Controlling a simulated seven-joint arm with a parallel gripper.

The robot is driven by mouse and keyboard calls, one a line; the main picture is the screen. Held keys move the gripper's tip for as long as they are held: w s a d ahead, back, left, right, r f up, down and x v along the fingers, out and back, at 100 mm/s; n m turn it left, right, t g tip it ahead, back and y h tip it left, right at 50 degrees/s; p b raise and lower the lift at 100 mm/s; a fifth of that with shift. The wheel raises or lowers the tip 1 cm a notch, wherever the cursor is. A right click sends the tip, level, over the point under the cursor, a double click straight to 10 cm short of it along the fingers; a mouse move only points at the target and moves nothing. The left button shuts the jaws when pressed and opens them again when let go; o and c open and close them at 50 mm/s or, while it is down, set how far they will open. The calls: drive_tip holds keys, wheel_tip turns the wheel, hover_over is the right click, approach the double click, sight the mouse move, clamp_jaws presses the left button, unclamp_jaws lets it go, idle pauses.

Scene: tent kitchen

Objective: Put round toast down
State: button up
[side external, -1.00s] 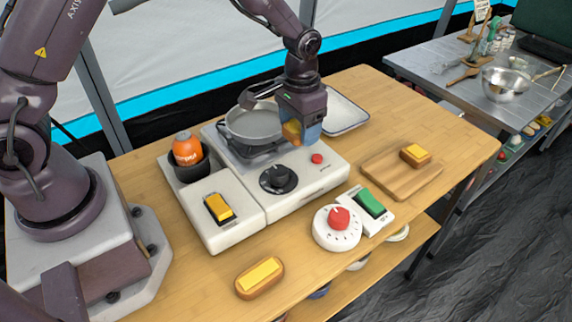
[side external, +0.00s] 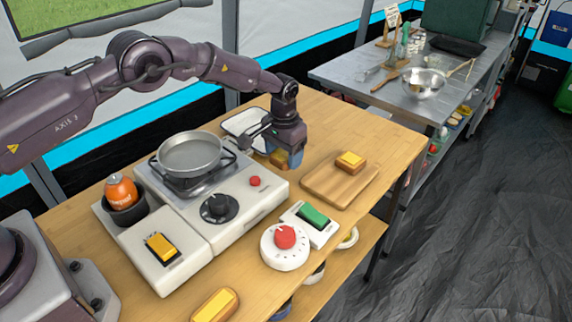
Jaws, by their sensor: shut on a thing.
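My gripper (side external: 286,160) is shut on a yellow-brown piece of toast (side external: 276,157), which is partly hidden by the blue fingers. It hangs by the right rear edge of the stove, between the white tray and the wooden board. I cannot make out the held toast's full outline or how far it is above the table. A toast with a yellow top (side external: 350,161) lies on the wooden board (side external: 325,186). An oval toast with a yellow top (side external: 214,307) lies at the table's front edge, partly cut off by the picture.
A grey pan (side external: 190,153) sits on the stove (side external: 240,208). A white tray (side external: 240,121) lies behind. A round dial with a red knob (side external: 284,240) and a green switch (side external: 313,215) stand in front. The table's right rear is bare.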

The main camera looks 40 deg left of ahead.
sight(286, 174)
drive_tip(key=shift+w+f, duration=0.25)
drive_tip(key=shift+f, duration=0.1)
drive_tip(key=shift+w+f, duration=0.1)
drive_tip(key=shift+f, duration=1.5)
drive_tip(key=shift+f, duration=0.2)
drive_tip(key=o, duration=0.7)
drive_tip(key=shift+r, duration=0.1)
wheel_tip(286, 174, up, 12)
drive_tip(key=shift+r, duration=0.15)
